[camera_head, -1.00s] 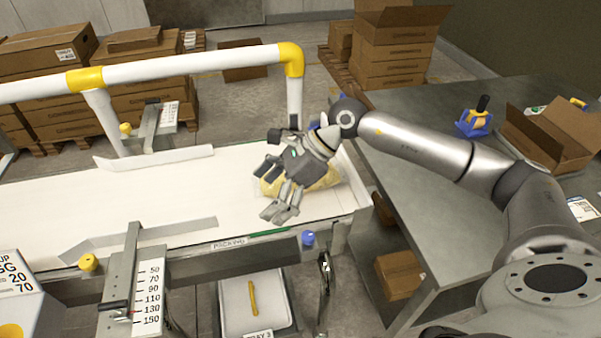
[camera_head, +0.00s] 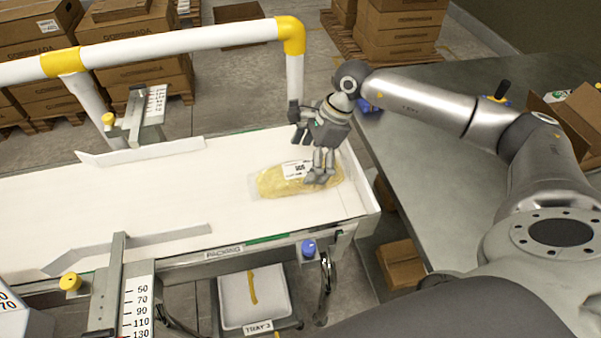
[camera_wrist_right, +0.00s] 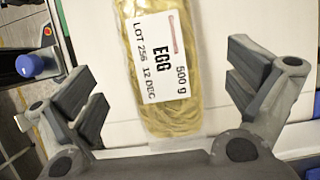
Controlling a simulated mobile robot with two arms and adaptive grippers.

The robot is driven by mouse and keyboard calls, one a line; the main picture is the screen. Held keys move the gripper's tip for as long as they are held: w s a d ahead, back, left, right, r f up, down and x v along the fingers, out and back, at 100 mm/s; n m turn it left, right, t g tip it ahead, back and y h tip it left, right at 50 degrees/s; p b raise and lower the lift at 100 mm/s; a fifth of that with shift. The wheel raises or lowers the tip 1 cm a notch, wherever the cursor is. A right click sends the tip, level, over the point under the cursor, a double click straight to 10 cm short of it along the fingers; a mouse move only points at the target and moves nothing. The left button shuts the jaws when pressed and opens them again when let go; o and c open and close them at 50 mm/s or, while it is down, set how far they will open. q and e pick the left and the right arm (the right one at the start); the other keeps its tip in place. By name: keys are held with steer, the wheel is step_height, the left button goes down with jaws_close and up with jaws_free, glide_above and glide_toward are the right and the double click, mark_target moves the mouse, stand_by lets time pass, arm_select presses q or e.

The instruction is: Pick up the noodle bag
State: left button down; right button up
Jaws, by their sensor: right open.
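The noodle bag (camera_head: 282,182) is a clear bag of yellow noodles with a white label, lying flat on the white belt near its right end. In the right wrist view the bag (camera_wrist_right: 178,105) lies between the spread fingers, and its label reads "EGG 500 g". My right gripper (camera_head: 310,160) is open above the bag's right part and hides some of it in the head view. In the wrist view my right gripper (camera_wrist_right: 165,95) shows a gap to the bag on both sides. My left gripper is not in view.
A white and yellow guard rail (camera_head: 170,45) runs behind the belt (camera_head: 130,200). A blue knob (camera_head: 308,248) sits on the front edge. A tray (camera_head: 230,300) is below. A grey table (camera_head: 440,200) stands at the right with an open carton (camera_head: 580,125).

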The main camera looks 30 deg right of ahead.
mark_target(304, 168)
steer(key=shift+w+f, duration=0.1)
steer(key=shift+f, duration=0.25)
steer(key=p+x, duration=0.2)
steer(key=x, duration=0.2)
steer(key=shift+a+f, duration=0.1)
steer(key=shift+f, duration=0.3)
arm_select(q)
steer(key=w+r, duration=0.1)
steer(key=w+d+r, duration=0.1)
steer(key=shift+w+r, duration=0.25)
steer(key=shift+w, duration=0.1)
arm_select(e)
steer(key=c, duration=1.3)
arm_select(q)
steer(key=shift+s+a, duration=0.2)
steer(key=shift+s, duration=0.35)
arm_select(e)
steer(key=shift+c, duration=1.2)
